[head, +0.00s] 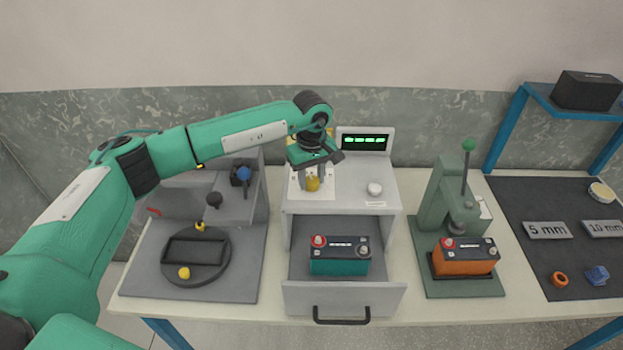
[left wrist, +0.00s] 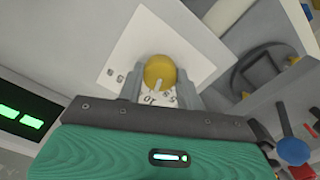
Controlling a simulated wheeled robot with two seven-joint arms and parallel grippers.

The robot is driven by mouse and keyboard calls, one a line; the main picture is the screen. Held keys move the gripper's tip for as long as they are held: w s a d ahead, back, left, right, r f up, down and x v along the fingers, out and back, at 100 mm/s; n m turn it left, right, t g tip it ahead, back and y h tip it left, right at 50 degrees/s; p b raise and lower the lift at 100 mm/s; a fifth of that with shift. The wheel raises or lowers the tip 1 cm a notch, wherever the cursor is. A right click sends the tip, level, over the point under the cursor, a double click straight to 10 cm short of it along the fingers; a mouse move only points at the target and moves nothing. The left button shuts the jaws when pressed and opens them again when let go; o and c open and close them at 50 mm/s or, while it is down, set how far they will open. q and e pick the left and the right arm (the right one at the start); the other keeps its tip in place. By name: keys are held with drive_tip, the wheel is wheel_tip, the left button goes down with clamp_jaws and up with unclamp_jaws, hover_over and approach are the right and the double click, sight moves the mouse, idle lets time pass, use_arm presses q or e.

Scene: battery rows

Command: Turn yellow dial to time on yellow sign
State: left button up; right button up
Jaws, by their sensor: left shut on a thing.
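The yellow dial (head: 313,184) sits on a white scale plate on top of the grey cabinet. In the left wrist view the dial (left wrist: 160,69) lies between the fingers of my left gripper (left wrist: 160,82), which is shut on it. A pale pointer mark on the dial faces the gripper's palm, near printed numbers; the fingers and palm hide part of the scale (left wrist: 140,45). In the head view my left gripper (head: 312,180) reaches down onto the dial from above. Some yellow, perhaps the sign, shows behind the gripper, but its writing is hidden. My right gripper is not in view.
The cabinet (head: 295,222) has a lit green display (head: 364,142), a white knob (head: 374,189) and an open drawer holding a teal battery (head: 340,262). A grey fixture with a round plate stands left. A green press (head: 445,200) with an orange battery (head: 465,260) stands right.

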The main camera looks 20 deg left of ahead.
use_arm(q)
drive_tip(key=n+b, duration=0.3)
drive_tip(key=b, duration=0.1)
drive_tip(key=shift+f+n, duration=0.2)
drive_tip(key=shift+n, duration=0.2)
drive_tip(key=n+b, duration=0.2)
drive_tip(key=n, duration=0.1)
drive_tip(key=shift+r+n+b, duration=0.15)
drive_tip(key=shift+n+b, duration=0.25)
drive_tip(key=shift+n, duration=0.3)
drive_tip(key=o, duration=1)
drive_tip(key=shift+r, duration=0.1)
